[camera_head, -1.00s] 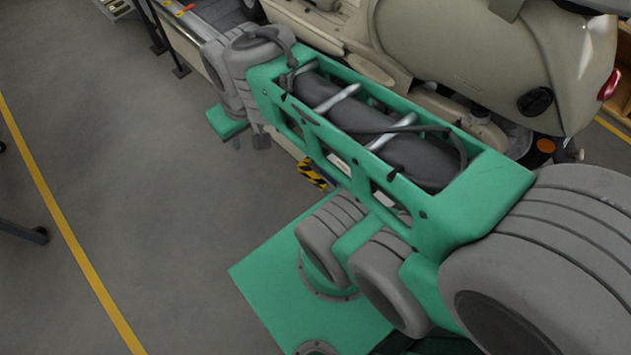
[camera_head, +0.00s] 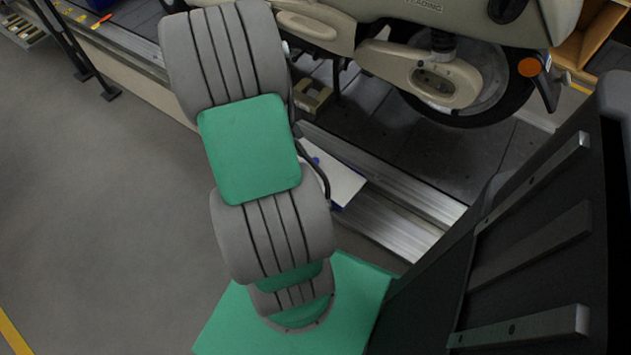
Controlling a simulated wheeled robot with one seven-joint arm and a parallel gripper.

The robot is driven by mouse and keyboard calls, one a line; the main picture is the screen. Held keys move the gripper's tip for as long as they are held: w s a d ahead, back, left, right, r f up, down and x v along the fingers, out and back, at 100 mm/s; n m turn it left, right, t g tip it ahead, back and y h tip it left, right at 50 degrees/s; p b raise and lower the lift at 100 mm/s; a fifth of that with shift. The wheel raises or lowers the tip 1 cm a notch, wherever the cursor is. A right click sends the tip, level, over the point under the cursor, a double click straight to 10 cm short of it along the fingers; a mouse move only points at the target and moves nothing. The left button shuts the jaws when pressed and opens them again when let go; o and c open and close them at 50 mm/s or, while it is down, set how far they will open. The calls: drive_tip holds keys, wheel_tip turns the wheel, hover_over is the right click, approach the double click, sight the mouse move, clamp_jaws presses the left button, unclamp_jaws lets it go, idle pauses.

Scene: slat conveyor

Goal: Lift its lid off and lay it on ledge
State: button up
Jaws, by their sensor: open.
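A flat white piece (camera_head: 338,178) with blue at its edges shows just right of my arm, at the metal-edged side of the slat conveyor. My arm covers its left part, and I cannot tell whether it is a lid or a box. A small tan box-like thing (camera_head: 314,97) with a dark opening sits behind it on the conveyor (camera_head: 372,118). The metal edge strip (camera_head: 395,225) runs along the near side; I cannot tell whether it is the ledge. My gripper is not in view; only my grey and green arm links show.
A beige scooter (camera_head: 440,75) stands on the conveyor at the back, its wheel close behind the metal edge. A wooden shelf (camera_head: 592,35) is at the top right. A dark frame at the right hides what lies behind it. Grey floor (camera_head: 100,190) is clear at the left.

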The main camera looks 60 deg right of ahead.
sight(315, 160)
drive_tip(key=shift+m, duration=0.6)
drive_tip(key=x, duration=0.3)
drive_tip(key=b+x, duration=0.1)
drive_tip(key=x, duration=0.2)
drive_tip(key=b+x, duration=0.1)
drive_tip(key=x, duration=0.2)
drive_tip(key=shift+s+f, duration=0.1)
drive_tip(key=shift+s, duration=0.3)
drive_tip(key=shift+c, duration=0.5)
clamp_jaws()
